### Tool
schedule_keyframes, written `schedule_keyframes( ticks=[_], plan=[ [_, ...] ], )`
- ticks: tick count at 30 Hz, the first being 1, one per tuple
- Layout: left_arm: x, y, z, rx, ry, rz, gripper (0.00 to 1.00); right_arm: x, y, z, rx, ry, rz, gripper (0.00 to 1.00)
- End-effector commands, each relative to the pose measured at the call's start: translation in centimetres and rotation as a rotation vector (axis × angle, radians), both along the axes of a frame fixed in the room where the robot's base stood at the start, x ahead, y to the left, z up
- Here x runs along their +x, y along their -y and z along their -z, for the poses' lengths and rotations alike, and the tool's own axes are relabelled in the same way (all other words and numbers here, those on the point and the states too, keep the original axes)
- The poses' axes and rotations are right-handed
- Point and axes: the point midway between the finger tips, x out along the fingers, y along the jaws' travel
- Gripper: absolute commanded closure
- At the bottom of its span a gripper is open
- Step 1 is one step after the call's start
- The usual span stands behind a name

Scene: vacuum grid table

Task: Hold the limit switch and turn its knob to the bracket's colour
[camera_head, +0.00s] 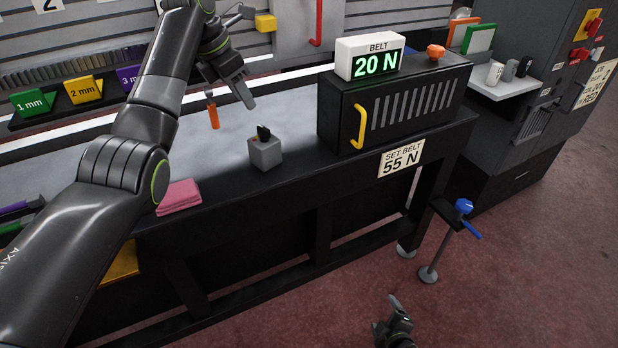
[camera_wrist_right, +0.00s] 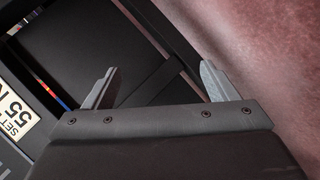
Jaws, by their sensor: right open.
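A small grey box with a black knob (camera_head: 264,132), which looks like the limit switch (camera_head: 265,153), sits upright on the bench near its front edge. My left gripper (camera_head: 236,92) is above and behind it, to its left, and apart from it. Whether its fingers are parted is unclear at this angle. My right gripper (camera_head: 397,308) is low over the floor in front of the bench; in the right wrist view (camera_wrist_right: 157,82) its fingers are wide apart with nothing between them. I cannot tell which thing is the bracket; a yellow block (camera_head: 265,23) is on the back wall.
A black machine (camera_head: 345,125) with a yellow handle and a "20 N" display (camera_head: 377,62) stands right of the box. A pink cloth (camera_head: 178,196) lies left; an orange-handled tool (camera_head: 213,116) is near the left gripper. A blue-knobbed stand (camera_head: 463,207) is on the floor.

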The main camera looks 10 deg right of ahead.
Motion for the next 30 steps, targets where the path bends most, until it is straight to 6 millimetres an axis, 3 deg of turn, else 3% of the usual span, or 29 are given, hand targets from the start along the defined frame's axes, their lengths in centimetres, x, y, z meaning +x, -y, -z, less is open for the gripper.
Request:
schedule_keyframes(
  ticks=[1,6,12,21,27,30],
  plan=[
    [0.0,0.0,0.0,0.000,0.000,0.000,0.64,2.3,-0.9,-2.2,-0.057,0.067,-0.067,0.20],
    [0.0,0.0,0.0,0.000,0.000,0.000,0.64,8.2,-4.2,-9.9,-0.294,0.283,-0.298,0.20],
    [0.0,0.0,0.0,0.000,0.000,0.000,0.64,12.9,-8.6,-19.0,-0.628,0.527,-0.544,0.20],
    [0.0,0.0,0.0,0.000,0.000,0.000,0.64,15.9,-14.8,-30.5,-1.198,0.810,-0.826,0.20],
    [0.0,0.0,0.0,0.000,0.000,0.000,0.64,16.5,-17.4,-35.9,-1.584,0.903,-0.946,0.20],
    [0.0,0.0,0.0,0.000,0.000,0.000,0.64,16.6,-18.1,-37.6,-1.735,0.917,-0.983,0.20]
  ],
)
